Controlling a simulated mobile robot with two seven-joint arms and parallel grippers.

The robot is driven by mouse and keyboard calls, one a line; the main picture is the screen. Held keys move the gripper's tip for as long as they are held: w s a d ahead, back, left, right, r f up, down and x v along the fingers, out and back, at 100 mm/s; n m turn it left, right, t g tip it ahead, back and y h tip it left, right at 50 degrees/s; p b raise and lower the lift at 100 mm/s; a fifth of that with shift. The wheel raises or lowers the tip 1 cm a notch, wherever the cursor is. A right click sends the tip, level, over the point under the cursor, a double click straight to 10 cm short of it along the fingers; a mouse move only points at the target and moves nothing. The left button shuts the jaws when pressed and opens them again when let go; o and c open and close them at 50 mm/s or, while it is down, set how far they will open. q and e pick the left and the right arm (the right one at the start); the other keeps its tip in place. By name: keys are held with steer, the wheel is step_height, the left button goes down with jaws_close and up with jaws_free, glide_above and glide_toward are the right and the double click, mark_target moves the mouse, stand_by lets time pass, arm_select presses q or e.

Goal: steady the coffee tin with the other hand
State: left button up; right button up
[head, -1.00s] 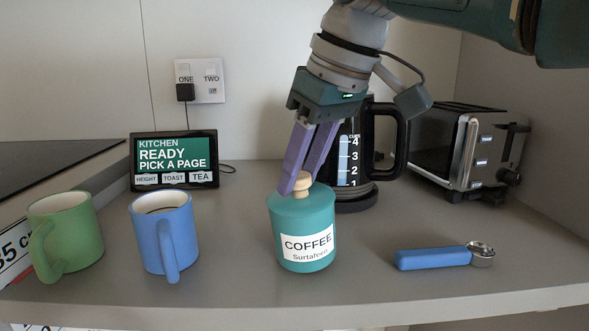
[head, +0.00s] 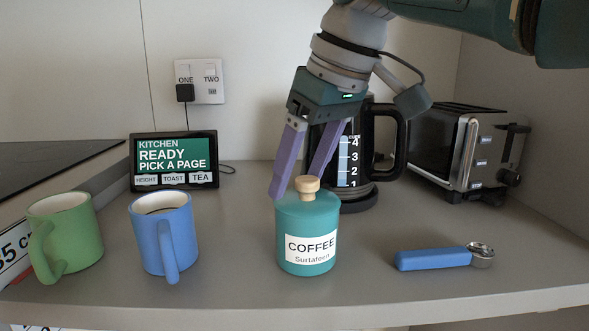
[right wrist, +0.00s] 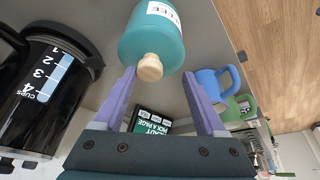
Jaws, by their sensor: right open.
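The teal coffee tin (head: 307,232) stands upright on the counter, its label facing front and its wooden-knobbed lid on. My right gripper (head: 298,185) is open above it, with its purple fingers spread either side of the wooden knob (head: 307,187). In the right wrist view the tin (right wrist: 152,38) is ahead of the fingers, and its knob (right wrist: 150,67) lies between the fingertips, nearer the left one, with no clear grip on it. My left gripper is in neither view.
A blue mug (head: 165,237) and a green mug (head: 66,235) stand left of the tin. A blue-handled scoop (head: 432,259) lies to its right. The black coffee pot (head: 388,150) is close behind, with a toaster (head: 470,147) and a screen (head: 174,160) at the back.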

stand_by(0.4)
steer(key=v, duration=1.1)
steer(key=s+d+f+m, duration=0.1)
steer(key=s+f, duration=0.2)
steer(key=f, duration=0.6)
steer(key=s+d+f+m, duration=0.1)
steer(key=s+f, duration=0.3)
steer(key=f, duration=0.4)
steer(key=s+d+f+m, duration=0.1)
steer(key=s+d+f, duration=0.2)
steer(key=s, duration=0.4)
steer(key=s+d+f+m+h, duration=0.1)
steer(key=s+d+f+m, duration=0.1)
steer(key=s+f, duration=0.4)
steer(key=shift+s+d+f+m, duration=0.3)
steer(key=shift+s+d, duration=0.15)
steer(key=shift+d, duration=0.2)
